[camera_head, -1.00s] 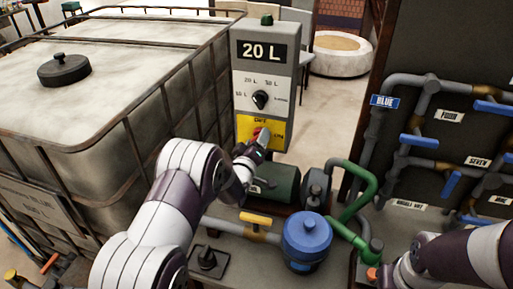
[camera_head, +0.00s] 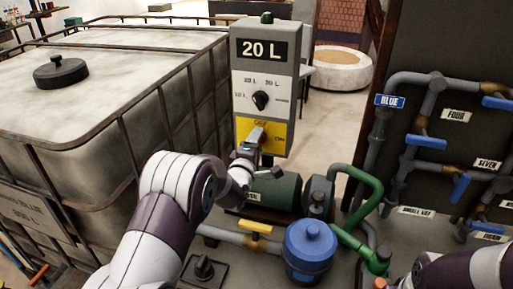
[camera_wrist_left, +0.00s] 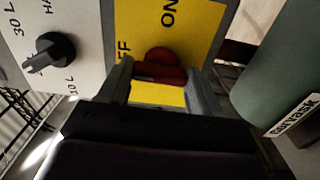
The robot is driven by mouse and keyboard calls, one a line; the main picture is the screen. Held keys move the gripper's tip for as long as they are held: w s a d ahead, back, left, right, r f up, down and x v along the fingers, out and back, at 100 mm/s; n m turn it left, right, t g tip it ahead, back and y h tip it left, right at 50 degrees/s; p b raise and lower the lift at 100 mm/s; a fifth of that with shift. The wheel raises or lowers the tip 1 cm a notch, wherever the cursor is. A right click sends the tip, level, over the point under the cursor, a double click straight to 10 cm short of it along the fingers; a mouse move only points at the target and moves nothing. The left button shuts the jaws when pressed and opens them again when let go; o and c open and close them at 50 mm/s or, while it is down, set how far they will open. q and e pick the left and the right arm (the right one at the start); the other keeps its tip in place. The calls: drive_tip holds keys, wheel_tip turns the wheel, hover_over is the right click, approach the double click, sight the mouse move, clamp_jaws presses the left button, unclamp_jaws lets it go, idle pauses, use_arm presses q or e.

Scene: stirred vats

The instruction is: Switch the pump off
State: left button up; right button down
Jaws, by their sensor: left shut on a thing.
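The pump's control box (camera_head: 265,60) stands upright, with a "20 L" display at the top. Its yellow panel (camera_head: 279,128) is marked OFF and ON. A red switch handle (camera_wrist_left: 163,68) on that panel sits between the fingers of my left gripper (camera_wrist_left: 160,82), which is shut on it. In the head view my left gripper (camera_head: 255,140) is in front of the yellow panel and hides most of the switch, so I cannot tell its exact setting. My right arm shows at the bottom right, but its gripper is outside the frame.
A black dial (camera_head: 260,100) is just above the yellow panel. The green pump motor (camera_head: 274,192) and a blue canister (camera_head: 310,250) stand below. A caged tank (camera_head: 100,110) fills the left. Pipes with blue valve handles (camera_head: 424,141) are at the right.

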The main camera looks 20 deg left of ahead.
idle(0.3)
use_arm(q)
drive_tip(key=o, duration=1.1)
drive_tip(key=shift+c, duration=0.2)
drive_tip(key=shift+s, duration=0.15)
drive_tip(key=s+b, duration=0.1)
drive_tip(key=s, duration=1.1)
drive_tip(key=shift+s+a+b, duration=0.2)
drive_tip(key=shift+s+b, duration=0.05)
drive_tip(key=shift+b, duration=0.1)
